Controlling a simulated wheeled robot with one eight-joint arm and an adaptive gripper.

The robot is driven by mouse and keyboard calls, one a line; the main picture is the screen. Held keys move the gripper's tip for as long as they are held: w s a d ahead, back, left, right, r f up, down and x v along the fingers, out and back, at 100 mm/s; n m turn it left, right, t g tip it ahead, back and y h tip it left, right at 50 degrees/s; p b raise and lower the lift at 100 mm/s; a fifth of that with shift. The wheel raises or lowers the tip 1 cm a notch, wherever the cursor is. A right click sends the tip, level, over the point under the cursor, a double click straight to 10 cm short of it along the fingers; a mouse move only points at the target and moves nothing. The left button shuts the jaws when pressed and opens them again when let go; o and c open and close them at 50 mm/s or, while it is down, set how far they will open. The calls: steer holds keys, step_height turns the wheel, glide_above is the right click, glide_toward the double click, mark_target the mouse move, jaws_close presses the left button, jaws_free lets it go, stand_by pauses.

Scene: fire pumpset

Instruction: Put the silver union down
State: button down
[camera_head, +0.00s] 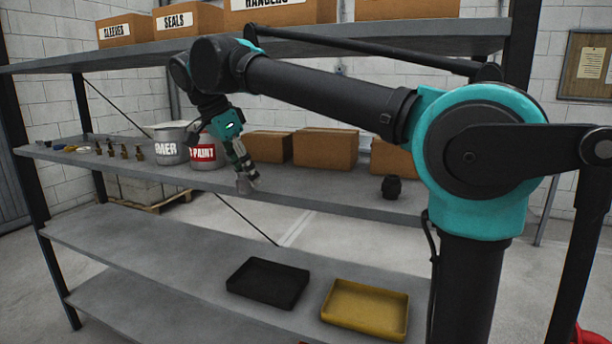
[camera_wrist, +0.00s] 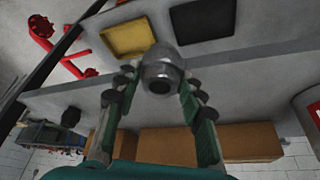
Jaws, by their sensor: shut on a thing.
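The silver union (camera_wrist: 162,72) is a round grey metal fitting with a dark bore facing the wrist camera. My gripper (camera_wrist: 155,82) is shut on it, with a finger on each side. In the head view my gripper (camera_head: 243,174) points down over the middle shelf (camera_head: 310,192), right of the paint cans, near the front edge. The union (camera_head: 246,185) is small there, at the fingertips and low over the shelf surface. I cannot tell whether it touches the shelf.
A red-labelled paint can (camera_head: 205,152) stands close left of my gripper, with cardboard boxes (camera_head: 325,147) behind. A black fitting (camera_head: 391,188) stands farther right. Several brass fittings (camera_head: 112,150) line the left end. A black tray (camera_head: 267,284) and yellow tray (camera_head: 366,310) lie on the shelf below.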

steer(key=w+d, duration=0.2)
steer(key=d, duration=0.1)
steer(key=w+d, duration=0.6)
steer(key=shift+d, duration=0.2)
steer(key=shift+w+d+f, duration=0.2)
steer(key=shift+w+d, duration=0.3)
steer(key=shift+d, duration=0.1)
steer(key=shift+w+d+f, duration=0.2)
steer(key=shift+w+d, duration=0.3)
steer(key=shift+d, duration=0.1)
steer(key=shift+f, duration=0.4)
steer(key=c, duration=0.9)
jaws_free()
steer(key=shift+f, duration=0.1)
